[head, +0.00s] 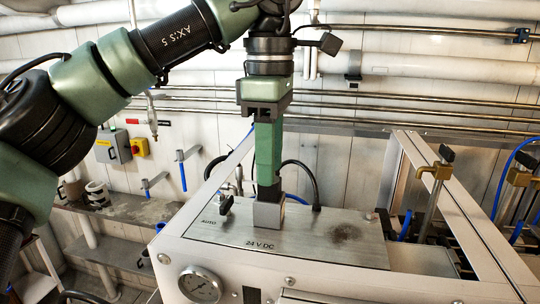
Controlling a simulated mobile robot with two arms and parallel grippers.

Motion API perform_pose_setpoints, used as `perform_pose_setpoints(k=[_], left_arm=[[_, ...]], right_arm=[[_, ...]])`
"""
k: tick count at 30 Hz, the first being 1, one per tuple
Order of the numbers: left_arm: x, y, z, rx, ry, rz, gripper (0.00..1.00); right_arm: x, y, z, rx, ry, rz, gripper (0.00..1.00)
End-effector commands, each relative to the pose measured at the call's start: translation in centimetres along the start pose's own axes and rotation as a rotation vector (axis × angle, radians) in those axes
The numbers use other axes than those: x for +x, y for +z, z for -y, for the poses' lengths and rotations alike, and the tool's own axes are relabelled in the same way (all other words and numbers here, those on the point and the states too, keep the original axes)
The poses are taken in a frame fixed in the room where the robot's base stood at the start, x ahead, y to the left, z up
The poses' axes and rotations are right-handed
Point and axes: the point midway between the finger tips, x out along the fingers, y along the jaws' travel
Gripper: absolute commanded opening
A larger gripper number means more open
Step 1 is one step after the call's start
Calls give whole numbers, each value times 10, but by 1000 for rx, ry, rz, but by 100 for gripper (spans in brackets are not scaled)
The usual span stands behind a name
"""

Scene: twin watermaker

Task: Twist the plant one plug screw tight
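My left gripper (268,193) points straight down over the metal panel marked "24 V DC" and "AUTO" (330,236). Its long green body ends in dark fingertips right at the top of a small grey block-shaped plug (268,213) on the panel. The fingertips appear to touch or overlap the plug's top. I see the gripper edge-on, so the gap between its fingers does not show. The plug's screw is hidden by the fingertips or too small to make out. My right gripper is not in view.
A black switch knob (226,205) stands left of the plug, and a black cable (314,180) arches behind it. A pressure gauge (200,285) sits on the front face. Pale frame rails and a brass-coloured valve fitting (435,172) rise at the right.

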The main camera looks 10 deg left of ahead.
Motion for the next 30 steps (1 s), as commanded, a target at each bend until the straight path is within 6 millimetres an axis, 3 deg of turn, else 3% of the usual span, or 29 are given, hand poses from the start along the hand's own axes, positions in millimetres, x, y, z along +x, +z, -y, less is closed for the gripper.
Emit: perform_pose_setpoints(k=[5,12,16,30], left_arm=[[-15,1,0,-1,3,-3,36],[-58,1,0,-4,6,-2,36],[-68,2,0,-1,-1,-3,36],[-78,1,0,1,-1,0,36]], right_arm=[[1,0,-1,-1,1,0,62],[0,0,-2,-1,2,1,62],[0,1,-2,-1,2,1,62],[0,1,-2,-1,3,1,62]])
